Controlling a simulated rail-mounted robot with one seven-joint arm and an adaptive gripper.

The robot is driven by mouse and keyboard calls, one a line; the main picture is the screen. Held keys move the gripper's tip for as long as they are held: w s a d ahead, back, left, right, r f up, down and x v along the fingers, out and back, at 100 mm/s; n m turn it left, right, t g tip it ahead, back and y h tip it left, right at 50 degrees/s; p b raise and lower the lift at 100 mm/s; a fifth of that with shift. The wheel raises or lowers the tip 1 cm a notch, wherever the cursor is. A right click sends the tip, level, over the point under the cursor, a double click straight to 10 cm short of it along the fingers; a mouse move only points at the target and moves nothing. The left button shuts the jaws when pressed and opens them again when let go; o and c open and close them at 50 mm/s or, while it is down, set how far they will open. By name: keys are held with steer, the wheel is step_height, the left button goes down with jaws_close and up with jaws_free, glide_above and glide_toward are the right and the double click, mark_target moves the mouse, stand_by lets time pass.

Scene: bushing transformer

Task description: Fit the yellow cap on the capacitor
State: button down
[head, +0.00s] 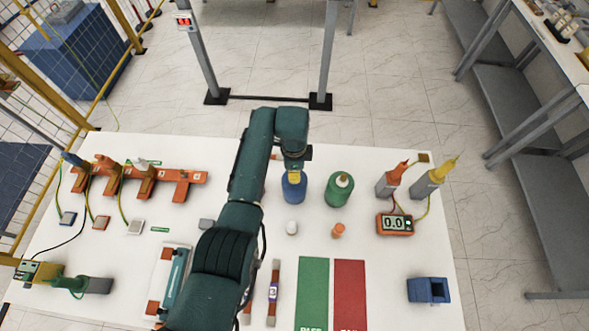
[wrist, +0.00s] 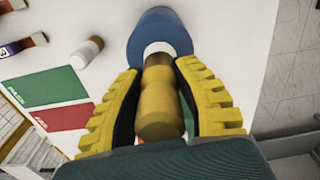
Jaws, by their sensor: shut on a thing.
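My gripper (wrist: 158,72) has yellow ridged fingers and is shut on the yellow cap (wrist: 160,105), one finger on each side. The cap is in line with the white neck of the blue capacitor (wrist: 153,22), its far end meeting or just above that neck. I cannot tell whether it is seated. In the head view, the blue capacitor (head: 293,190) stands upright on the table under my arm's end, with the yellow cap (head: 294,177) at its top. The fingers are largely hidden there by my wrist.
A green capacitor-like body (head: 338,191) stands close on the right. A white piece (head: 291,228) and an orange piece (head: 338,230) lie nearer. An orange meter (head: 395,225) is at the right. Green (head: 312,290) and red (head: 350,292) mats lie in front.

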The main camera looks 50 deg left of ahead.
steer(key=shift+f, duration=0.15)
steer(key=c, duration=0.8)
jaws_free()
steer(key=shift+o, duration=0.2)
step_height(320, 180, up, 12)
steer(key=shift+r, duration=0.1)
